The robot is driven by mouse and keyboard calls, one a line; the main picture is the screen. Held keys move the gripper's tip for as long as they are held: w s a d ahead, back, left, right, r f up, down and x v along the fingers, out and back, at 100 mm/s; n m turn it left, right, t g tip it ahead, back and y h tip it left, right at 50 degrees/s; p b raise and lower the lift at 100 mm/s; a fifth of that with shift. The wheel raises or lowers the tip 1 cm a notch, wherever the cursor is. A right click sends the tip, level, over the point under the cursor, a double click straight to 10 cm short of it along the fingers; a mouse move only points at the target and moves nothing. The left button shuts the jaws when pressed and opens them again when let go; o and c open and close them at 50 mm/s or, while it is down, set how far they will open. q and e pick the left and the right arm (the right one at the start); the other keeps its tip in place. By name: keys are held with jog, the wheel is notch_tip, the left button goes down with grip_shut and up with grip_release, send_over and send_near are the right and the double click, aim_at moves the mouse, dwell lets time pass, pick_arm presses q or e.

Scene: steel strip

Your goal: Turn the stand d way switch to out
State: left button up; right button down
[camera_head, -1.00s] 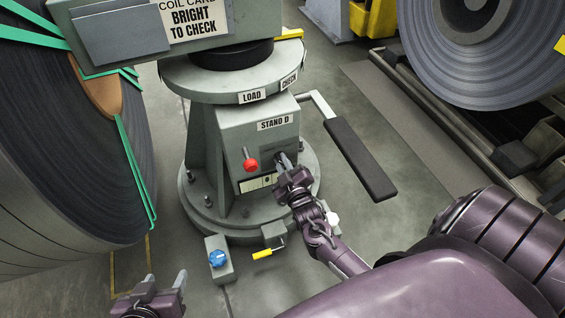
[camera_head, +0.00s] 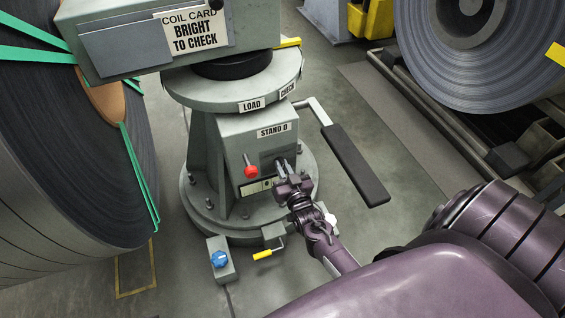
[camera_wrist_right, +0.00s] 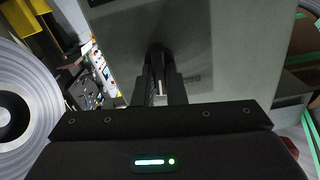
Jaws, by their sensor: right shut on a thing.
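The grey stand D box (camera_head: 262,150) on its pedestal carries a "STAND D" label (camera_head: 274,130), a red knob (camera_head: 251,171) and a small plate (camera_head: 257,186) whose markings are too small to read. My right gripper (camera_head: 282,166) reaches up to the right half of the box front, its fingers pointing at the face. It is shut on the way switch, which is mostly hidden by the fingers, so its setting cannot be read. In the right wrist view the right gripper's fingers (camera_wrist_right: 159,75) are close together against the grey box. My left gripper is out of view.
A turntable (camera_head: 228,88) with LOAD and CHECK labels sits above the box. A padded lever arm (camera_head: 355,165) sticks out at right. A blue knob (camera_head: 219,259) and a yellow handle (camera_head: 262,254) are low in front. Large coils stand left (camera_head: 60,150) and right (camera_head: 470,60).

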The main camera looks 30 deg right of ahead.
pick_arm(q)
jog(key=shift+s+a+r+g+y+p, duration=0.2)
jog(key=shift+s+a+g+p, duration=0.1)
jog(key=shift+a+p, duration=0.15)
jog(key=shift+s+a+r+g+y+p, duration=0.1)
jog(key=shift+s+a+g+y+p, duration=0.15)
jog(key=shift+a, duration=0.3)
pick_arm(e)
jog(key=shift+d+m, duration=0.1)
jog(key=shift+m, duration=2.9)
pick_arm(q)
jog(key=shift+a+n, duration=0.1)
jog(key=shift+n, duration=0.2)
pick_arm(e)
jog(key=shift+f+m, duration=0.1)
jog(key=shift+m, duration=0.2)
jog(key=c, duration=1.5)
grip_release()
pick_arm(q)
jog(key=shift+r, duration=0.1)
pick_arm(e)
jog(key=shift+s, duration=0.15)
